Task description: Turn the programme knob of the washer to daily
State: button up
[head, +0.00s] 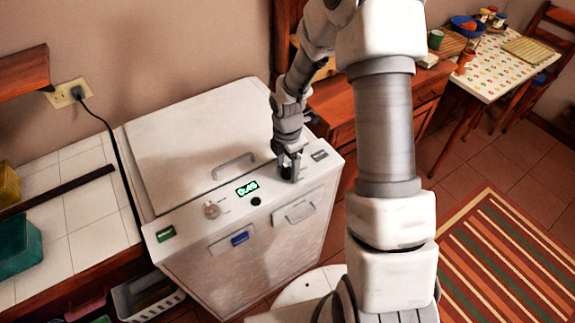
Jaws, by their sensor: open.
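The white washer (166,150) stands against the wall, with its lid shut. Its control panel runs along the front top edge. A pale round knob (212,209) sits left of the lit green display (247,188). My gripper (288,174) points down at the right part of the panel, open, with its fingertips close to the surface. Something dark is at the fingertips; I cannot tell whether it is a knob or part of the gripper. The knob labels are too small to read, so the setting cannot be told.
The panel also has a dark round button (255,201) and a green-marked switch (166,234). A lid handle (234,166) rises behind the display. A wooden cabinet (340,105) stands right of the washer, and a tiled counter (75,205) lies left. A striped rug (505,255) covers floor at right.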

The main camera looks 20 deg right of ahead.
grip_shut()
dwell(0.3)
jog(key=m+b, duration=0.2)
jog(key=m, duration=0.2)
jog(key=shift+f+m, duration=0.1)
jog(key=shift+m, duration=0.3)
jog(key=m+b, duration=0.2)
jog(key=m, duration=0.3)
jog(key=m+b, duration=0.1)
jog(key=m, duration=0.4)
jog(key=shift+m+b, duration=0.4)
jog(key=m+b, duration=0.1)
jog(key=m, duration=0.3)
